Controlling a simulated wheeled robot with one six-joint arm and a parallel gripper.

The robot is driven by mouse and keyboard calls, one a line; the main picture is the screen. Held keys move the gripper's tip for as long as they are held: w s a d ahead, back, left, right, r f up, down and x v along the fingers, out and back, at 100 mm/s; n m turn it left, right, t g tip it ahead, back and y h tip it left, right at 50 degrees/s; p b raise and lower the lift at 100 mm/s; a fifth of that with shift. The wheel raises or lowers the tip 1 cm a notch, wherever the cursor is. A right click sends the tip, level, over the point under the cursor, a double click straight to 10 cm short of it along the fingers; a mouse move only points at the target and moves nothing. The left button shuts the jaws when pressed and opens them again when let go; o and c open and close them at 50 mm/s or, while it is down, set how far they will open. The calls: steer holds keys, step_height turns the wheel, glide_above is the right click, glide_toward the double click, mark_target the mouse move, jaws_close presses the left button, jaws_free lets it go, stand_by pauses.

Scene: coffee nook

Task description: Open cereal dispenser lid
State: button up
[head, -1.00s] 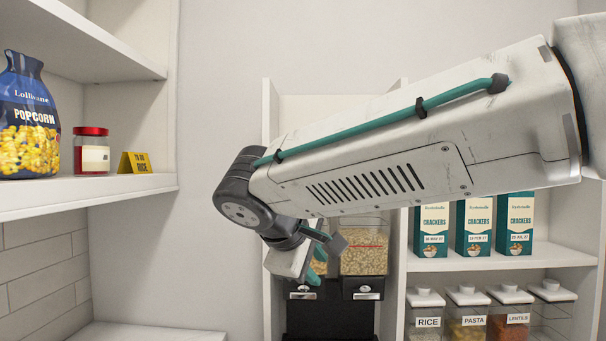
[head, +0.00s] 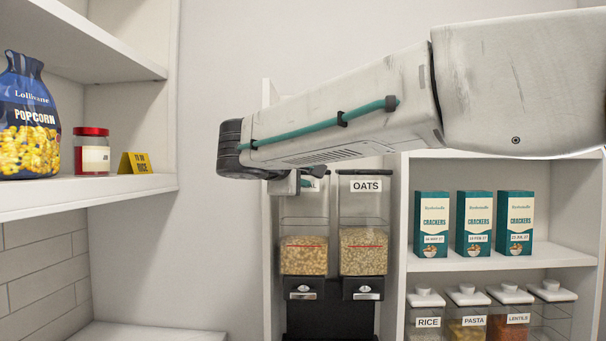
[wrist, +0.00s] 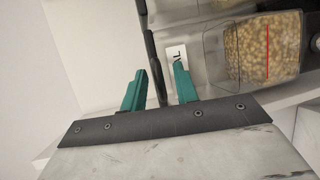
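Two clear cereal dispensers stand side by side, each partly filled with pale cereal. The right dispenser (head: 363,225) has an OATS label. The left dispenser (head: 303,228) has its top and label partly hidden by my gripper. My gripper (head: 304,183) is at the top of the left dispenser. In the wrist view, the teal fingers of my gripper (wrist: 160,78) are apart, with a dark edge, apparently the lid (wrist: 154,60), showing between them. A white label (wrist: 176,52) is partly behind one finger. I cannot tell whether the fingers touch the lid.
Cracker boxes (head: 474,224) stand on a shelf at right, above jars (head: 468,312) of rice, pasta and lentils. A popcorn bag (head: 28,118), a red-lidded jar (head: 92,151) and a yellow sign (head: 134,163) sit on the left shelf. Cabinet walls flank the dispensers.

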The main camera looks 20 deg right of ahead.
steer(key=shift+w+d, duration=0.15)
steer(key=shift+f, duration=0.15)
jaws_close()
